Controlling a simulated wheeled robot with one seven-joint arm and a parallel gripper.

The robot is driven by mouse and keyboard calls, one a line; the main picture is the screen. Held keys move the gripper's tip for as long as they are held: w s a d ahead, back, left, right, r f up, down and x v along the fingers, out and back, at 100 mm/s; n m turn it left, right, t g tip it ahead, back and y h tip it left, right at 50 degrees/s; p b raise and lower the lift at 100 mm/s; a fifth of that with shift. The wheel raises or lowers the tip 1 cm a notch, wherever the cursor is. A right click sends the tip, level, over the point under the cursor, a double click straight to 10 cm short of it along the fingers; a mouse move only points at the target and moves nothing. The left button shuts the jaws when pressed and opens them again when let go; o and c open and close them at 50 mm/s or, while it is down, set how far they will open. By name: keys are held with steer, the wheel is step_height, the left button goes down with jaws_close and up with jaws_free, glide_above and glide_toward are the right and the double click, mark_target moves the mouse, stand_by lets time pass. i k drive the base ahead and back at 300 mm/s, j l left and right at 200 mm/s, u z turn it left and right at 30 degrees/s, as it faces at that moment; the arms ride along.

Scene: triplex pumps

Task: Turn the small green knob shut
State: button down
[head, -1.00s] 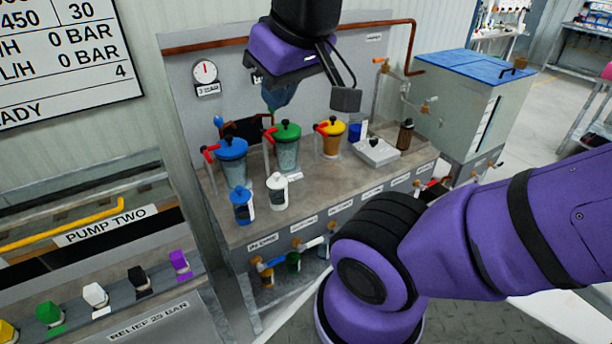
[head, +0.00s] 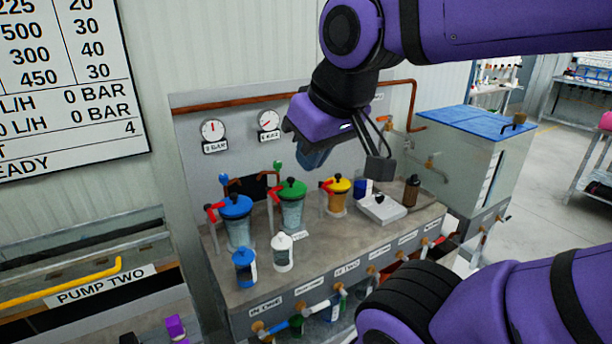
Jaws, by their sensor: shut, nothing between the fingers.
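A small green knob (head: 278,164) stands on a thin stem at the back of the pump bench, behind the green-lidded jar (head: 291,205). A similar small blue knob (head: 223,178) stands to its left. The green-lidded jar has a larger green cap with a red lever on its left. My gripper (head: 313,157) hangs in the air to the right of the small green knob and apart from it. Its bluish fingers point down, look closed and hold nothing that I can see. I cannot tell how far the green knob is turned.
A blue-lidded jar (head: 237,222) and a yellow-lidded jar (head: 338,198) flank the green one. Two small canisters stand in front. A white box (head: 382,208) and a brown bottle (head: 412,190) are at the right. Two gauges hang on the back panel, with a copper pipe above.

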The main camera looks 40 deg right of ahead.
mark_target(277, 164)
steer(key=z, duration=0.7)
steer(key=i+l+u, duration=0.65)
steer(key=l, duration=0.2)
